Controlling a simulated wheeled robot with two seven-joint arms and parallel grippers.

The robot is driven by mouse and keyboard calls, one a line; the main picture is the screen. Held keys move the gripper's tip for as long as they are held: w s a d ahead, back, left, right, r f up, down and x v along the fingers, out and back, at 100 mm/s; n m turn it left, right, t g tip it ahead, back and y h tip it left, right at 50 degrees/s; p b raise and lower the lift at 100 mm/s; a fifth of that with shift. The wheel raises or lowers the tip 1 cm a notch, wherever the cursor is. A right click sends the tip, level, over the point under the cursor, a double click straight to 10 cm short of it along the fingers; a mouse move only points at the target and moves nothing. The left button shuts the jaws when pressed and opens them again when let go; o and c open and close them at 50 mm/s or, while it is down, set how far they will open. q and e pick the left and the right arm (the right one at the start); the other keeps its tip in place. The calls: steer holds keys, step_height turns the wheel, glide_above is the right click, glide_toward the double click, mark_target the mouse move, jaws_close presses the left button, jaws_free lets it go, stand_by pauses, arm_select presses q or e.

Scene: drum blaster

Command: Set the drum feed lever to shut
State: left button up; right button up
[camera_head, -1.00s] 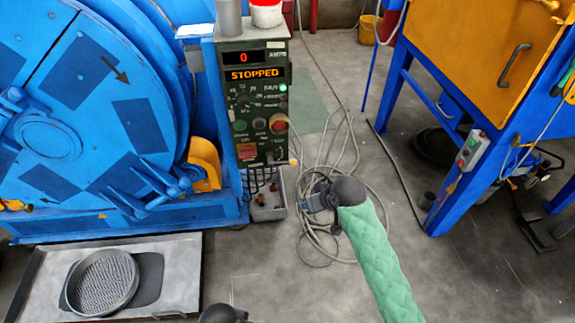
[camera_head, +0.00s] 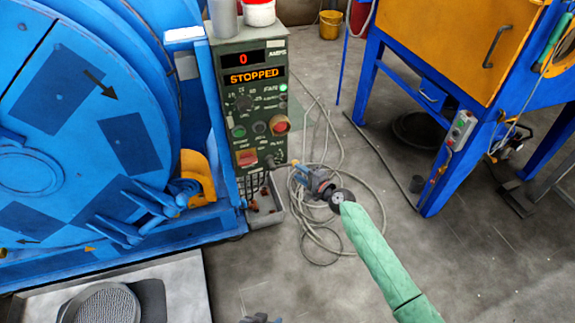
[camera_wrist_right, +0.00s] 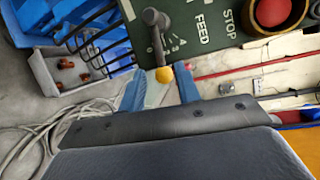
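The drum feed lever (camera_wrist_right: 157,45) is a grey lever with a yellow ball tip, below the FEED label on the control panel (camera_wrist_right: 205,22) in the right wrist view. In the head view the lever (camera_head: 271,161) is small at the panel's lower edge, pointing right. My right gripper (camera_wrist_right: 160,90) is open, its two blue fingers either side of the yellow ball, which shows between their tips. I cannot tell whether they touch. In the head view my right gripper (camera_head: 300,172) is just right of the panel's bottom. My left gripper (camera_head: 258,318) barely shows at the bottom edge.
The panel display (camera_head: 254,77) reads STOPPED. A blue drum machine (camera_head: 75,130) stands left. A grey bin (camera_head: 265,212) sits under the panel. Coiled cable (camera_head: 320,240) lies on the floor. A blue and orange cabinet (camera_head: 450,60) stands right.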

mark_target(288, 164)
steer(key=shift+x, duration=3.6)
jaws_close()
